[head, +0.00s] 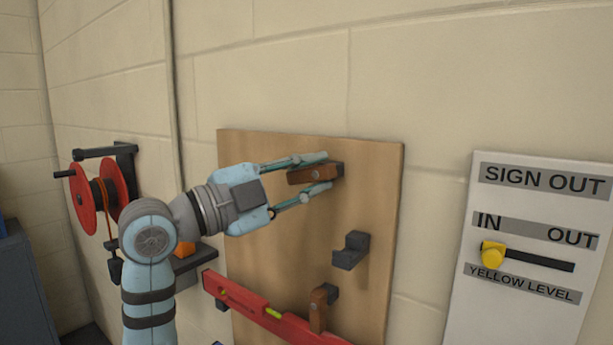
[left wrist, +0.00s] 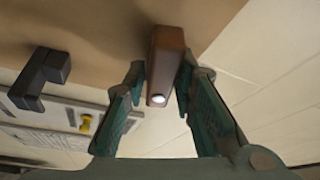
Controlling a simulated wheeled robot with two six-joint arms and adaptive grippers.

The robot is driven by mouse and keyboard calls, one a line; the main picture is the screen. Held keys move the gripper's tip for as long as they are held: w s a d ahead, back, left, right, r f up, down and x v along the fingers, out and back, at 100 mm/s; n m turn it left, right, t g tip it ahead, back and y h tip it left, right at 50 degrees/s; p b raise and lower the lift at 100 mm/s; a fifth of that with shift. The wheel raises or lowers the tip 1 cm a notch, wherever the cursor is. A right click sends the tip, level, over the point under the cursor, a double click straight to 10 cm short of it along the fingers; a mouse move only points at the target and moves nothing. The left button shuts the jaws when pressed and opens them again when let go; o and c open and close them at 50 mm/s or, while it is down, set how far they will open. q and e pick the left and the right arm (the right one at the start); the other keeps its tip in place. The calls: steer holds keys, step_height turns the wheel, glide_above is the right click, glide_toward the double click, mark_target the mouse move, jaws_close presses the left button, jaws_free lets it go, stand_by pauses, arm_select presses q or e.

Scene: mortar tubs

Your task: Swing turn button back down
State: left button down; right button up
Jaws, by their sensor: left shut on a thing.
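The upper wooden turn button (head: 308,176) is a brown block on a dark mount near the top of the plywood board (head: 290,255). It lies roughly sideways in the head view. My left gripper (head: 325,172) is shut on it, one finger above and one below. In the left wrist view the turn button (left wrist: 166,60) sits between the fingertips of my left gripper (left wrist: 160,86), with a pale round spot on its end. A second brown turn button (head: 318,308) stands nearly upright lower down, in front of a red level (head: 250,304). My right gripper is out of view.
An empty dark bracket (head: 350,250) juts from the board below the held button; it also shows in the left wrist view (left wrist: 40,76). A white sign-out panel (head: 520,215) with a yellow slider (head: 492,254) is at right. A red reel (head: 98,195) hangs at left.

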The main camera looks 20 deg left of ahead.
arm_select(q)
steer(key=shift+f, duration=0.1)
steer(key=c, duration=1.7)
jaws_free()
steer(key=shift+o, duration=1.1)
steer(key=shift+d, duration=0.35)
steer(key=v, duration=1.2)
steer(key=shift+c, duration=0.4)
